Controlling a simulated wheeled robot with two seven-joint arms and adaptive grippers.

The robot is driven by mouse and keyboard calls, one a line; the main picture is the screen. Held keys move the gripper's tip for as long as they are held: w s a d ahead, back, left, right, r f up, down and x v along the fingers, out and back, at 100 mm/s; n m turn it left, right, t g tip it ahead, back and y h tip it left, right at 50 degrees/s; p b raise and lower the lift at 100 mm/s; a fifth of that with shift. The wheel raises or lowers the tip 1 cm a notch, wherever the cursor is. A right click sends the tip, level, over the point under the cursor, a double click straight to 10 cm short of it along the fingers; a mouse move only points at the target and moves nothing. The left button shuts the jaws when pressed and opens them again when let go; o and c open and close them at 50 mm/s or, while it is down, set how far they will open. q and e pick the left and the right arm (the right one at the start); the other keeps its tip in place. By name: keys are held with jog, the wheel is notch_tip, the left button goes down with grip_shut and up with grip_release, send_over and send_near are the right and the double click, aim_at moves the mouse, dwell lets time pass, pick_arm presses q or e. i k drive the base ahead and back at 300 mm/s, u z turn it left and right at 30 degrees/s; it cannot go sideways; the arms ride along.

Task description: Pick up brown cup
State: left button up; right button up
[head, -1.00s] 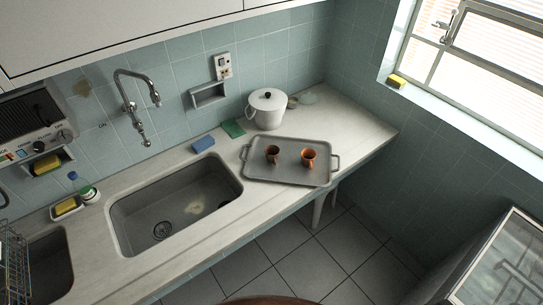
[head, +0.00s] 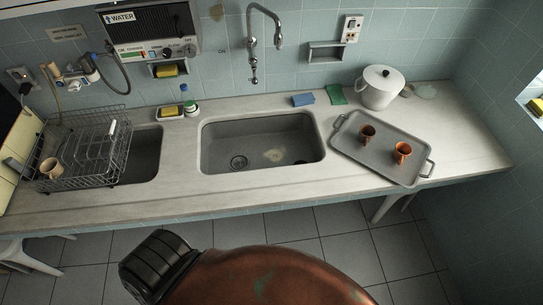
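In the head view, a dark brown cup (head: 367,133) stands upright on a grey tray (head: 378,171) on the right part of the counter. A more orange-brown cup (head: 402,152) stands on the same tray, a little to the right and nearer. The two cups are apart. Neither of my grippers is in view, so nothing shows of their state.
A white lidded pot (head: 381,91) stands behind the tray. Left of the tray is an empty sink (head: 262,142). A dish rack (head: 83,150) holding a beige cup (head: 51,167) is at the far left. The counter's front strip (head: 250,184) is clear.

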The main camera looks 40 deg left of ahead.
aim_at(367, 132)
jog(key=u, duration=0.25)
jog(key=k, duration=0.55)
jog(key=u, duration=0.5)
jog(key=k, duration=0.7)
jog(key=z, duration=0.5)
jog(key=i, duration=0.6)
jog(key=z, duration=0.6)
jog(key=i, duration=0.75)
jog(key=u, duration=0.9)
jog(key=i, duration=0.5)
jog(key=u, duration=0.6)
